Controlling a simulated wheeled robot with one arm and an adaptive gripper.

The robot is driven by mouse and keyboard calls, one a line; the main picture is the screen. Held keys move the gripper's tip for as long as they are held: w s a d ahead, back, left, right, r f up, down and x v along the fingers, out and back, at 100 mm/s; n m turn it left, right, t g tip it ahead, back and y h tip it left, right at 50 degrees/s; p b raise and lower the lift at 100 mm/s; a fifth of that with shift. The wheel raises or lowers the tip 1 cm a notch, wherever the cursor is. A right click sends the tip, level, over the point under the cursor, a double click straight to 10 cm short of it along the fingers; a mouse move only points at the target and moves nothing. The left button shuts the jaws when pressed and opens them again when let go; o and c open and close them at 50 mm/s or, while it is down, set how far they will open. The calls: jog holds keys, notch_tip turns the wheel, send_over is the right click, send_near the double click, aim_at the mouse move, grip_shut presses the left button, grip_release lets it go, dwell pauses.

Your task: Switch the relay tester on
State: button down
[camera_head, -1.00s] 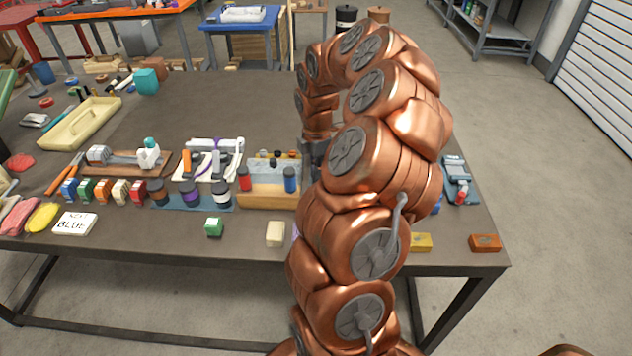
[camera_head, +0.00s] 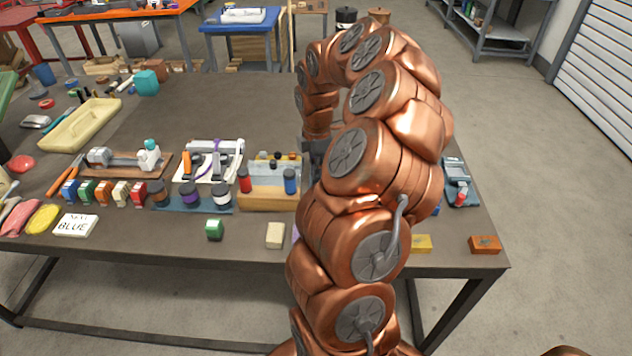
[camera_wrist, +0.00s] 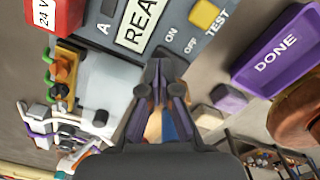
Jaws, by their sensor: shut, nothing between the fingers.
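The relay tester (camera_wrist: 185,22) fills the top middle of the wrist view as a grey panel. It bears the letter A, a partly cut-off label (camera_wrist: 143,22) starting "REA", the words ON, OFF and TEST, and a yellow button (camera_wrist: 204,14). My gripper (camera_wrist: 165,68) is shut and empty, its fingertips over the panel just beside the word ON. No switch lever shows clearly; the fingertips may hide it. In the head view my copper arm covers the tester and the fingertips. Whether the fingertips touch the panel I cannot tell.
A purple tray marked DONE (camera_wrist: 277,52) lies right of the tester in the wrist view. A red block marked 24 V (camera_wrist: 46,14) is at upper left. In the head view, bottles, a sign (camera_head: 75,225) and small blocks crowd the bench's front; the bench's back middle is clear.

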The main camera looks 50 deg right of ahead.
aim_at(316, 181)
jog(key=shift+r+p, duration=0.9)
jog(key=shift+r, duration=1.8)
jog(key=shift+a, duration=0.1)
jog(key=s+a+r+m, duration=0.1)
jog(key=a+r+m, duration=0.15)
jog(key=a, duration=0.85)
jog(key=s+a+r+m, duration=0.15)
jog(key=a+r, duration=0.25)
jog(key=a, duration=0.6)
jog(key=s+a+m+g, duration=0.1)
jog(key=s+a+m, duration=0.4)
jog(key=s, duration=0.4)
jog(key=s+a+f+m, duration=0.1)
jog(key=s+a+m, duration=0.3)
jog(key=s+a, duration=0.4)
jog(key=shift+s+m+g, duration=0.4)
jog(key=shift+s, duration=0.65)
jog(key=shift+d+f, duration=0.1)
jog(key=shift+d, duration=0.1)
